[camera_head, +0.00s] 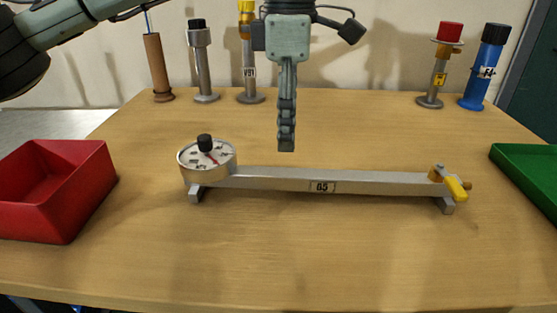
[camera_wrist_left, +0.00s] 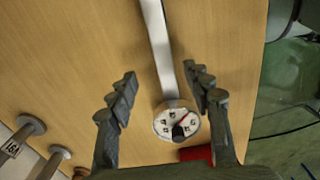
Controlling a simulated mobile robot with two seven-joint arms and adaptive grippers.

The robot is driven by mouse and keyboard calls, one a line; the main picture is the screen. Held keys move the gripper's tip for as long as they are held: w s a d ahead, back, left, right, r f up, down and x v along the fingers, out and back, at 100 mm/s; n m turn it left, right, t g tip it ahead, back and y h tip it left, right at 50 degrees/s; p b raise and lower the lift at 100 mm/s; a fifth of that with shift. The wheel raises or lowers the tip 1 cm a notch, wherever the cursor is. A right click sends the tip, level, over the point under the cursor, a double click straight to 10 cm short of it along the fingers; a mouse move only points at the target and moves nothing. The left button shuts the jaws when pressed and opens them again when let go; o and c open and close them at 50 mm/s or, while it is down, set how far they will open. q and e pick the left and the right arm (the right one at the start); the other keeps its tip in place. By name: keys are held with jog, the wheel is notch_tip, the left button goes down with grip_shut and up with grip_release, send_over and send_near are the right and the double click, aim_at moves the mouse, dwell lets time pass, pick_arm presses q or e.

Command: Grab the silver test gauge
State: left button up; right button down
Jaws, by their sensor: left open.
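The silver test gauge lies across the middle of the table as a long bar (camera_head: 275,179) on two feet. A round white dial (camera_head: 207,158) with a black knob is at its left end, and a yellow-handled valve (camera_head: 456,187) is at its right end. My left gripper (camera_head: 286,148) points down, apart from the bar, and appears edge-on in the head view. In the left wrist view my left gripper (camera_wrist_left: 160,72) is open and empty, with the gauge (camera_wrist_left: 158,45) appearing between its fingers. My right gripper is not in view.
A red bin (camera_head: 88,185) stands at the left and a green tray (camera_head: 530,170) at the right edge. Behind are a brown post (camera_head: 157,68), silver posts (camera_head: 203,65), a red-topped post (camera_head: 440,70) and a blue cylinder (camera_head: 485,70). The front tabletop is clear.

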aim_at(288, 172)
pick_arm(q)
jog(key=shift+s+f, duration=0.25)
jog(key=shift+f, duration=1)
notch_tip(288, 172, down, 5)
jog(key=shift+d+r+p, duration=0.1)
jog(key=shift+p, duration=0.4)
grip_shut()
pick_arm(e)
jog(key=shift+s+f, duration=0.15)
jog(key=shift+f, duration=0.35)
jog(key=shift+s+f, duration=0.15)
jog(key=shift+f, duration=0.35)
